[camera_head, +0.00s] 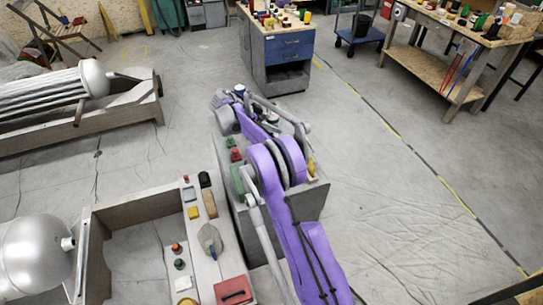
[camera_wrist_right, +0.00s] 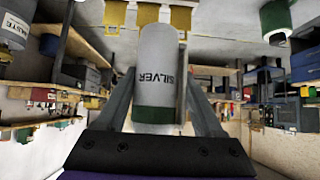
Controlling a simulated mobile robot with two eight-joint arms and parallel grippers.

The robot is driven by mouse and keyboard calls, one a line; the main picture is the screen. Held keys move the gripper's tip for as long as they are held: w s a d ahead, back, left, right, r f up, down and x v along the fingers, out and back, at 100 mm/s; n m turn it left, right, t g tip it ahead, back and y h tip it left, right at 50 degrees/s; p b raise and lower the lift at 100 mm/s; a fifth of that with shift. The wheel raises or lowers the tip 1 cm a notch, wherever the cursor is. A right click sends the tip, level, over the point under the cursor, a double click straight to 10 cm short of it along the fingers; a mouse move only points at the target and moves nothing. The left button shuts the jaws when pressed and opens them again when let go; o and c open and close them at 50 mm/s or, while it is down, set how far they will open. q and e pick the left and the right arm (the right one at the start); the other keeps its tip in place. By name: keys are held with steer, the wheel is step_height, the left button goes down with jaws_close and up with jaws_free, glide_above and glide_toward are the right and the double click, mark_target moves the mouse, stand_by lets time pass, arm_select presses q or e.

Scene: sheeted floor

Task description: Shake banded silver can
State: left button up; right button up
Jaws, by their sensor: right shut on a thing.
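The banded silver can (camera_wrist_right: 157,62) is pale grey with a dark green band and the word SILVER, which reads upside down in the right wrist view. My right gripper (camera_wrist_right: 160,85) is shut on it, with one finger on each side of the can. In the head view my right arm reaches up from the bottom, and its gripper (camera_head: 226,100) is near the far end of a grey workbench (camera_head: 300,205). The can is hard to tell apart there. My left gripper is not in view.
Small red and green items sit on the bench beside my arm. A second bench (camera_head: 140,210) with a sponge, a trowel and a red box (camera_head: 233,291) is to the left. A blue drawer cabinet (camera_head: 290,50) stands behind. The sheeted floor to the right is clear.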

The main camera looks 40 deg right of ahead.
mark_target(272, 135)
step_height(272, 135, down, 6)
steer(key=shift+s+a+r, duration=0.1)
steer(key=shift+r, duration=0.05)
steer(key=r, duration=0.7)
steer(key=shift+w+r, duration=0.15)
steer(key=shift+w, duration=0.15)
steer(key=f, duration=0.7)
steer(key=shift+s+f, duration=0.15)
steer(key=shift+s, duration=0.1)
steer(key=shift+w, duration=0.15)
